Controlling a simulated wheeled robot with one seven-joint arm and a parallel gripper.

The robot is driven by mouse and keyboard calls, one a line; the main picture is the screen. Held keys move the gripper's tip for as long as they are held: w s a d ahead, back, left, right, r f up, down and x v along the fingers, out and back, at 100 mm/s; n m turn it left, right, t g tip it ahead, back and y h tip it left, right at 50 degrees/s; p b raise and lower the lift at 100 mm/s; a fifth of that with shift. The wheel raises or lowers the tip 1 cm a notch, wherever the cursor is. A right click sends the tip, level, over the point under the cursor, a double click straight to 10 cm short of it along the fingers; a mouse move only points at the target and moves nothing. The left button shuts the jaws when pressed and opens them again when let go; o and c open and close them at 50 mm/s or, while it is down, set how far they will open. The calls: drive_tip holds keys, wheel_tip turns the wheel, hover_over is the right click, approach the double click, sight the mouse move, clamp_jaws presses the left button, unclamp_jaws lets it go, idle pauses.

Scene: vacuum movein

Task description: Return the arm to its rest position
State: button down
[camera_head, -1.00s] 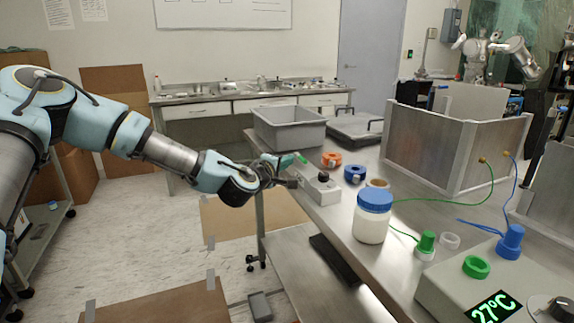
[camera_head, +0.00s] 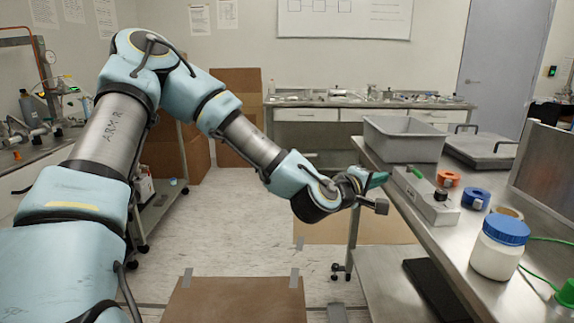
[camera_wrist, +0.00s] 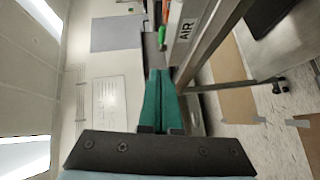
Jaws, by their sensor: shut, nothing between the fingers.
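My gripper (camera_head: 377,181) is at the left edge of the steel workbench (camera_head: 445,246), just left of a grey valve block with a black knob and a green part (camera_head: 425,197). Its green fingers (camera_wrist: 160,100) are shut together in the wrist view, with nothing between them. My arm is stretched out from the left, bent at the elbow, over open floor. Past the fingertips, the wrist view shows the side of the block with an "AIR" label (camera_wrist: 186,30).
A grey bin (camera_head: 405,140) stands at the bench's far end. Orange (camera_head: 448,179) and blue (camera_head: 475,198) rings and a blue-lidded jar (camera_head: 499,247) stand on the bench. Cardboard boxes (camera_head: 236,100) stand behind my arm. Floor left of the bench is mostly clear.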

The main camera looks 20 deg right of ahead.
drive_tip(key=w+a+f+m+g+y+p, duration=0.1)
drive_tip(key=w+a+f+m+y, duration=0.15)
drive_tip(key=a, duration=0.65)
drive_tip(key=w+a+f+m+y+p, duration=0.1)
drive_tip(key=w+a+f+y, duration=0.25)
drive_tip(key=a, duration=0.55)
drive_tip(key=w+a+f+m+g+y+p, duration=0.1)
drive_tip(key=w+a+f+m+y+p, duration=0.2)
drive_tip(key=a, duration=0.5)
drive_tip(key=s+a+r+n+y, duration=0.1)
drive_tip(key=s+a+r+y, duration=0.1)
drive_tip(key=a, duration=0.6)
drive_tip(key=s+a+r+n+g+y, duration=0.1)
drive_tip(key=s+a+r+y, duration=0.1)
drive_tip(key=a, duration=0.6)
drive_tip(key=s+a+r+n+g+y, duration=0.1)
drive_tip(key=a+r, duration=0.3)
drive_tip(key=a, duration=0.4)
drive_tip(key=shift+s+a+y+p, duration=0.35)
drive_tip(key=shift+s+y, duration=0.25)
drive_tip(key=shift+s, duration=0.2)
drive_tip(key=c, duration=1.6)
unclamp_jaws()
drive_tip(key=shift+r, duration=0.1)
